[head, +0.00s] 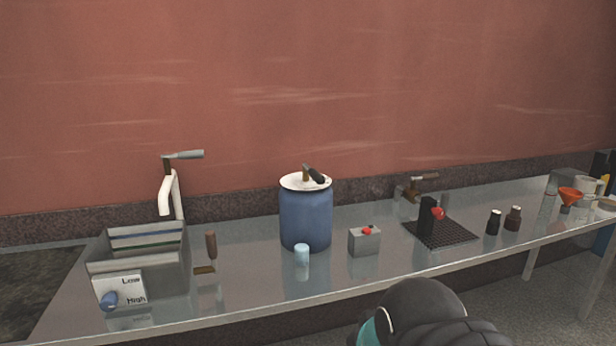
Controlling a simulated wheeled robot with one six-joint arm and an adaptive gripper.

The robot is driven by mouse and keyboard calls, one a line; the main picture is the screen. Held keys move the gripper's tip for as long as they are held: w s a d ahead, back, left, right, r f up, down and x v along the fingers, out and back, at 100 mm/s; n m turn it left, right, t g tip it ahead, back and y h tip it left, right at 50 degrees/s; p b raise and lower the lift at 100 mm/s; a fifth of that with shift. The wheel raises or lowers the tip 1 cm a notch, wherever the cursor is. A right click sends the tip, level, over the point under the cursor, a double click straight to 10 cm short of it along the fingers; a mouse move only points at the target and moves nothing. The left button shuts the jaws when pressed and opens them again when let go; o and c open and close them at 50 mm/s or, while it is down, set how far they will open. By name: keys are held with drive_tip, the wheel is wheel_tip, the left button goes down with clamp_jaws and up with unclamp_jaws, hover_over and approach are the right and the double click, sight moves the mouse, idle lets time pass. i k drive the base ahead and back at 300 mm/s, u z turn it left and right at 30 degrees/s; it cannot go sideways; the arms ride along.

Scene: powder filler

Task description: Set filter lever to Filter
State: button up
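No label reading "Filter" can be made out, so I cannot tell which lever is the filter lever. A lever with a dark handle (314,174) sits on the white lid of a blue drum (305,216). A grey-handled lever (185,155) tops a white curved spout at the left. A brown upright handle (211,244) stands on the table right of the grey box. Another lever (415,187) is at the back edge, right of the drum. My gripper is not in view; only a dark rounded part of my arm shows at the bottom.
A grey box (180,262) has a blue knob (109,301) on a Low/High panel. On the metal table (255,295) are a light-blue cup (302,255), a grey box with red knob (364,242), a black grate (455,236), dark bottles (494,222) and a red funnel (570,196).

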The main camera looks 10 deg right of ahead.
sight(316, 176)
drive_tip(key=z, duration=1.1)
drive_tip(key=k, duration=0.95)
drive_tip(key=u, duration=1.2)
drive_tip(key=i, duration=0.5)
